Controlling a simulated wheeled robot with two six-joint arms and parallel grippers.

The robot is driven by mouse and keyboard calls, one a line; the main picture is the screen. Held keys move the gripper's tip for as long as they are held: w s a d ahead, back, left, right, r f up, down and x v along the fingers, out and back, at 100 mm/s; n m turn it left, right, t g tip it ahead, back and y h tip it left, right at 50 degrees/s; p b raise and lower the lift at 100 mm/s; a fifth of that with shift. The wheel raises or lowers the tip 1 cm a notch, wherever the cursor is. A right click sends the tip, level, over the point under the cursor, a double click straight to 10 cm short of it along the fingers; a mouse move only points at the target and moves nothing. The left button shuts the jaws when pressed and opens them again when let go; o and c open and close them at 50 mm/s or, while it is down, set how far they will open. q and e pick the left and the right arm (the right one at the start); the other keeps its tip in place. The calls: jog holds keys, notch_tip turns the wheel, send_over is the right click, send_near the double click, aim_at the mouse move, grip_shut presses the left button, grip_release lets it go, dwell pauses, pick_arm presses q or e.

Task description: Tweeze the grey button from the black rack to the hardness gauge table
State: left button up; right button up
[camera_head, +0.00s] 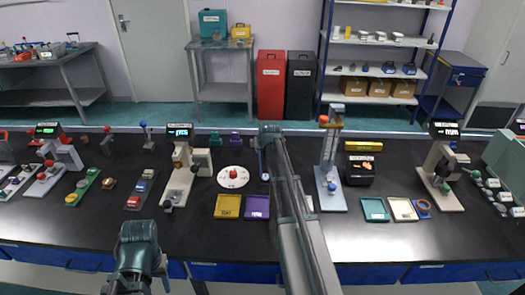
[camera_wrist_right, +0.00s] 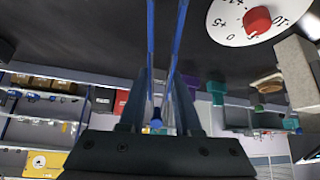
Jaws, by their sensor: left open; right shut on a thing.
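My right gripper (camera_head: 265,150) is shut on blue tweezers (camera_wrist_right: 151,45), held over the black worktop. The tweezers' two blue legs stand apart in the right wrist view, with no button visible between them. My left gripper (camera_head: 138,255) is at the front edge of the table, open and apart from the bench items. A dark rack (camera_head: 131,203) at the left holds small coloured pieces; I cannot tell a grey button among them. A beige stand with a digital display (camera_head: 179,132) is left of the right gripper; whether it is the hardness gauge is unclear.
A white dial disc (camera_head: 233,184) with a red knob (camera_head: 233,174) lies beside the tweezers. Yellow (camera_head: 228,213) and purple (camera_head: 257,214) trays lie in front. A blue-based stand (camera_head: 331,201) rises to the right.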

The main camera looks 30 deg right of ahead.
grip_shut()
notch_tip(320, 180, up, 12)
jog(key=p, duration=1.2)
jog(key=shift+f, duration=0.15)
notch_tip(320, 180, down, 5)
jog(key=b, duration=0.5)
jog(key=shift+r, duration=0.25)
